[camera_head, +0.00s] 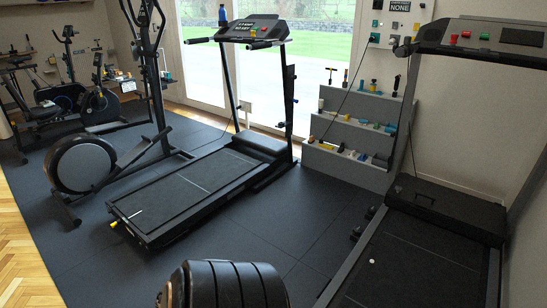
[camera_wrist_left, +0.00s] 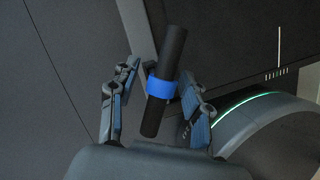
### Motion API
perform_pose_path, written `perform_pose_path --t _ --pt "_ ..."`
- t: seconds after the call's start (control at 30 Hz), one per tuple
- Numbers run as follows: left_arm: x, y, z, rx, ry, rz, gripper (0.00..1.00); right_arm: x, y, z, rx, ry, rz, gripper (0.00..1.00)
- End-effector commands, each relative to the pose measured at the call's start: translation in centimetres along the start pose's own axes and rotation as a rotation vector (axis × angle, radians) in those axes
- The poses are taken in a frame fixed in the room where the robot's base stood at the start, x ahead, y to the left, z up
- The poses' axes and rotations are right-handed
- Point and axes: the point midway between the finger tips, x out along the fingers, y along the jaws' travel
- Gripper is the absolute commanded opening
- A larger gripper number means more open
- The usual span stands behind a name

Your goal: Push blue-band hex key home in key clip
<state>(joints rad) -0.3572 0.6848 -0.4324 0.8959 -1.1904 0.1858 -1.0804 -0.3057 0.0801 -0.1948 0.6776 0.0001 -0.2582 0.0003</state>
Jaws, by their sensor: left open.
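In the left wrist view a dark, straight rod with a blue band (camera_wrist_left: 163,88), which I take for the blue-band hex key, stands slightly tilted between the fingers of my left gripper (camera_wrist_left: 158,92). The gripper is open, with a visible gap between the left finger and the rod. The right finger is close to the band; I cannot tell if it touches. The rod's lower end is near the palm. I cannot make out the key clip in either view. Neither gripper shows in the head view, and my right gripper is in no frame.
A treadmill (camera_head: 185,195) stands mid-floor and another (camera_head: 415,255) at the right. Between them a grey stepped shelf (camera_head: 345,165) holds several small items. An elliptical trainer (camera_head: 85,165) stands left. A black ribbed object (camera_head: 228,285) is at the bottom.

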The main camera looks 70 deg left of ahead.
Motion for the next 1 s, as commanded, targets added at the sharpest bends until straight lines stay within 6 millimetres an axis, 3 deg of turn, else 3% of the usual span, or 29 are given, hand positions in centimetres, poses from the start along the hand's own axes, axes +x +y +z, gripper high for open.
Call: perform_pose_path --t 0.17,0.7,1.0 --pt "-0.6 0.2 0.1 0.005 0.000 0.002 0.48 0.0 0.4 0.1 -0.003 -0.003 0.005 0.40" --pt "-6.3 0.1 0.0 0.005 0.000 -0.001 0.48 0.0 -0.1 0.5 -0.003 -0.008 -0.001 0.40" --pt "-8.0 0.1 0.0 0.001 0.000 0.001 0.48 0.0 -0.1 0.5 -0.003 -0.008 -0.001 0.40"
